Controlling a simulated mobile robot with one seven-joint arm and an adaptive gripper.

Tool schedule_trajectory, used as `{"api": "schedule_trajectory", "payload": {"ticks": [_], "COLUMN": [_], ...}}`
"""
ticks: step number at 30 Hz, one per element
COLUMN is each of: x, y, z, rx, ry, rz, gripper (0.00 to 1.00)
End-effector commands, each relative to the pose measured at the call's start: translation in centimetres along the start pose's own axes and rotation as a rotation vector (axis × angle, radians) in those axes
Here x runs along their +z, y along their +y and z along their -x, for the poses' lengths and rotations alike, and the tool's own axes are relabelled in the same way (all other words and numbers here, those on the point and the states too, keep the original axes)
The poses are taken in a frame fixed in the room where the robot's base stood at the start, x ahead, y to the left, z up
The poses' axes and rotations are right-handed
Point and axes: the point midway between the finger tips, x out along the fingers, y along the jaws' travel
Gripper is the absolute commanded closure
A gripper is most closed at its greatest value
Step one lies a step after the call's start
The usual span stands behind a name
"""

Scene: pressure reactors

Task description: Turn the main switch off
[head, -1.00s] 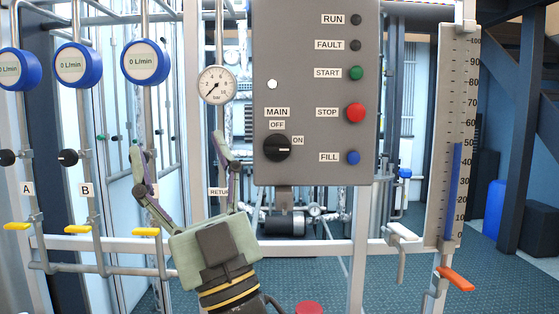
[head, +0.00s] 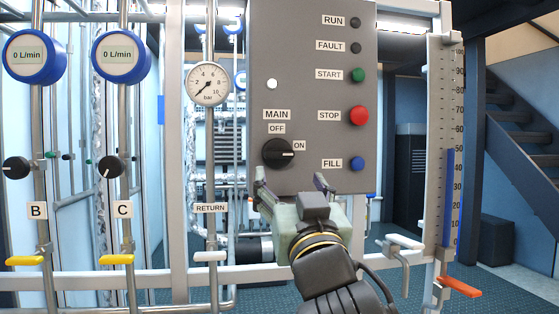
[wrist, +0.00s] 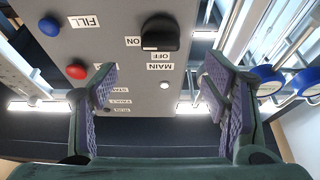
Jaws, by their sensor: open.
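The main switch (head: 278,153) is a black round knob on the grey control panel (head: 312,60), under the MAIN and OFF labels. Its white mark points right, to the ON label (head: 299,145). My gripper (head: 292,184) is open and empty in front of the panel's lower edge, below the switch and slightly right of it. In the wrist view the panel appears upside down. There the switch (wrist: 160,32) shows beyond the gap between the spread fingers (wrist: 158,88), apart from both.
The green START (head: 358,75), red STOP (head: 358,115) and blue FILL (head: 357,164) buttons are to the switch's right. A pressure gauge (head: 208,84) and pipes with yellow-handled valves stand at left. A level scale (head: 445,150) stands at right.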

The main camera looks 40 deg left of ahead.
Motion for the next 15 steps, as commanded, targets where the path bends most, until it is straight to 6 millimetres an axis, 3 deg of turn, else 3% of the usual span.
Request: {"api": "schedule_trajectory", "payload": {"ticks": [15], "x": [-0.2], "y": [-0.1], "z": [-8.8], "rx": [-0.002], "ry": [0.000], "rz": [0.001], "gripper": [0.32]}}
